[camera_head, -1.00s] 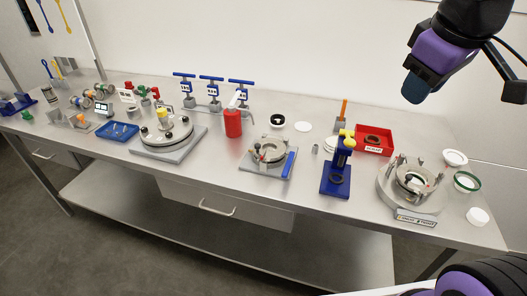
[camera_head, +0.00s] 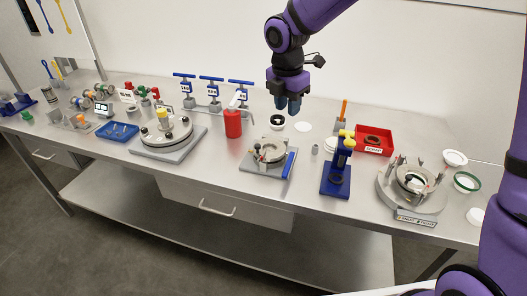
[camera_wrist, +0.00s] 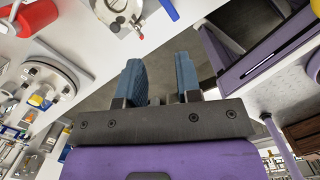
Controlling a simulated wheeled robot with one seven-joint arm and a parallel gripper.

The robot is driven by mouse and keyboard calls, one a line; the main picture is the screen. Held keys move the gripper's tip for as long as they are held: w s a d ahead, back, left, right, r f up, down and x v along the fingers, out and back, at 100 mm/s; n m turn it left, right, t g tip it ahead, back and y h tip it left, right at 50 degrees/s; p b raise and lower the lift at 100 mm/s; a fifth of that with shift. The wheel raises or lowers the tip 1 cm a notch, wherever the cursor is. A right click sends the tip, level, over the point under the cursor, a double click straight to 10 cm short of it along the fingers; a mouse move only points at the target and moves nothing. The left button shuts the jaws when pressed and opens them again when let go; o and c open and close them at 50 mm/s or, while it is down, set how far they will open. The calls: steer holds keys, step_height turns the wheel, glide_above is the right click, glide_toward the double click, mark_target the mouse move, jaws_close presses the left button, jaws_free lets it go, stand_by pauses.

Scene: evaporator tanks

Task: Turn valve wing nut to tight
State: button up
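My gripper (camera_head: 288,105) has blue fingers and hangs above the back of the bench, right of the red bottle. In the wrist view its two fingers (camera_wrist: 158,82) stand apart with nothing between them. Three blue T-handled fittings (camera_head: 211,79) with white labels stand in a row at the back, left of my gripper and apart from it. A smaller green-handled valve fitting (camera_head: 144,91) stands farther left. I cannot tell which of these carries the wing nut, nor how tight any is.
A red bottle (camera_head: 233,123) stands near the blue fittings. A round lidded vessel (camera_head: 167,133), a ring fixture (camera_head: 268,153), a blue press (camera_head: 336,178), a red tray (camera_head: 373,142) and a grey round fixture (camera_head: 411,187) cover the bench (camera_head: 225,190). The front edge has bare strips.

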mark_target(264, 153)
steer(key=w+a+f+n, duration=0.1)
steer(key=a+f, duration=0.1)
steer(key=f, duration=0.3)
steer(key=w+a+f+n, duration=0.1)
steer(key=a+f+n, duration=0.1)
steer(key=f, duration=0.4)
steer(key=w+a+f+n, duration=0.1)
steer(key=f+n, duration=0.1)
steer(key=f, duration=0.4)
steer(key=shift+a+f+g+y, duration=0.25)
steer(key=shift+a+g+y, duration=0.15)
jaws_close()
